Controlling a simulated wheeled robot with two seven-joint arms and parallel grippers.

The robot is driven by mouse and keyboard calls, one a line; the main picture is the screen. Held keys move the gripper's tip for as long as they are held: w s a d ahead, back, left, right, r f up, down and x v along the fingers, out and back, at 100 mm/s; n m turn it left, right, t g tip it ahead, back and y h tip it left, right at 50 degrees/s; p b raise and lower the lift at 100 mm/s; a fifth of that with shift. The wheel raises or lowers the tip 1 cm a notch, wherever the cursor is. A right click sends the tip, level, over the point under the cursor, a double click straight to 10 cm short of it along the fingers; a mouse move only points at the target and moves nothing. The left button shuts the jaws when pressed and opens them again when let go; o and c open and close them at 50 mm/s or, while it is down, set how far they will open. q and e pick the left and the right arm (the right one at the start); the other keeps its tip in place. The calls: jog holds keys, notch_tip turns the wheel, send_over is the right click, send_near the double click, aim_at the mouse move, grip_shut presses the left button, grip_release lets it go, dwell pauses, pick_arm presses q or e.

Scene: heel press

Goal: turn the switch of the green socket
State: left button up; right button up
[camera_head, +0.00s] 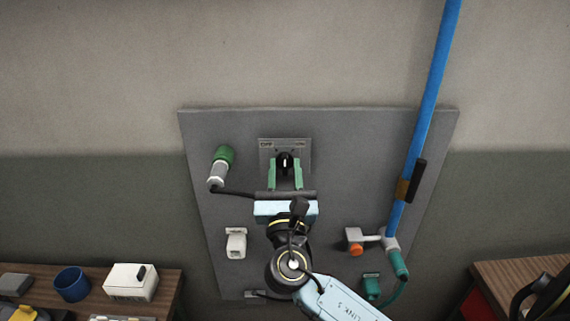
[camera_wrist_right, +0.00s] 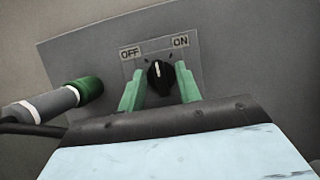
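The black rotary switch (camera_head: 285,163) sits on a grey plate (camera_head: 302,146) marked OFF on the left and ON on the right. In the right wrist view the switch knob (camera_wrist_right: 159,75) points roughly upward, between the two marks. My right gripper (camera_head: 285,174) is open, its green fingers on either side of the knob with gaps showing. The fingers also show in the right wrist view (camera_wrist_right: 160,88). A green socket (camera_head: 225,154) with a grey plug is left of the switch. Another green socket (camera_head: 371,287) is at the lower right of the panel. My left gripper is out of view.
The grey panel (camera_head: 335,130) stands against the wall. A blue pipe (camera_head: 426,115) runs down its right side to a valve with an orange end (camera_head: 355,249). A white socket (camera_head: 236,243) is lower left. Tables (camera_head: 173,290) (camera_head: 490,272) flank the panel.

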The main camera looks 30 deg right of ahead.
jog(key=shift+w+d, duration=0.1)
jog(key=shift+w, duration=0.1)
grip_shut()
dwell(0.3)
jog(key=m+h+b, duration=0.1)
jog(key=m, duration=0.1)
jog(key=m+g+h+b, duration=0.1)
jog(key=m, duration=0.2)
jog(key=shift+g+b, duration=0.3)
jog(key=shift+b, duration=0.05)
jog(key=shift+m+g+h+b, duration=0.4)
jog(key=shift+m+g+b, duration=0.15)
jog(key=shift+m, duration=0.75)
jog(key=shift+m+g+h+b, duration=0.45)
jog(key=shift+m+g, duration=0.2)
jog(key=shift+m, duration=0.65)
jog(key=shift+r, duration=0.1)
